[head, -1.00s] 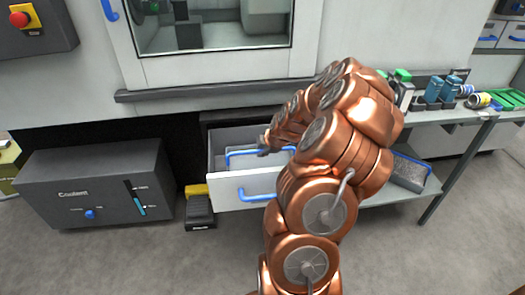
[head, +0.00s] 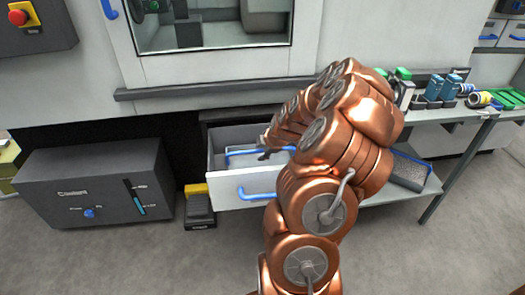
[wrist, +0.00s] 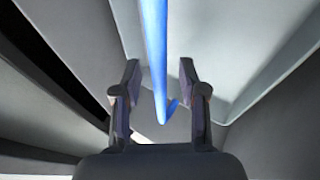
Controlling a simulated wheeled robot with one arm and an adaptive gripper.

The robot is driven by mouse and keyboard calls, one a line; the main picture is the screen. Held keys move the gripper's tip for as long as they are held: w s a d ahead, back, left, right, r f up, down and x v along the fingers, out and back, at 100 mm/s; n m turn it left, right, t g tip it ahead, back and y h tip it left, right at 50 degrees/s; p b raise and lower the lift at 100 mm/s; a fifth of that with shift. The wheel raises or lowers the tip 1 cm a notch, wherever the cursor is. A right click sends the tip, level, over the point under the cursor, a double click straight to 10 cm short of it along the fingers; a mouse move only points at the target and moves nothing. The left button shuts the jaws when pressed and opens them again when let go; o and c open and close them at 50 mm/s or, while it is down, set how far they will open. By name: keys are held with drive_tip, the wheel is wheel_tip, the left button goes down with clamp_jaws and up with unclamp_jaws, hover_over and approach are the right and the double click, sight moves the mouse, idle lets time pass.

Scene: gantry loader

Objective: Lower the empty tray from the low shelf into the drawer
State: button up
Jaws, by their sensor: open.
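The drawer (head: 228,199) is pulled out below the machine window, with a blue handle on its light front. A pale tray with a blue handle (head: 238,153) is inside the drawer; my arm hides its right part. My gripper (head: 264,154) is at the drawer's opening, over the tray, and partly hidden by my arm. In the wrist view my gripper (wrist: 161,85) is open, its two fingers apart on either side of the blue tray handle (wrist: 157,60). Gaps show between the handle and both fingers.
A low shelf (head: 383,196) under the bench at right holds a blue-rimmed tray with grey contents (head: 408,172). A dark coolant box (head: 95,190) and a yellow-black pedal (head: 198,205) stand left of the drawer. Bottles and tools are on the bench (head: 440,114).

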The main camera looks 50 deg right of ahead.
drive_tip(key=v, duration=1.2)
idle(0.5)
wheel_tip(320, 180, up, 7)
idle(0.7)
idle(0.4)
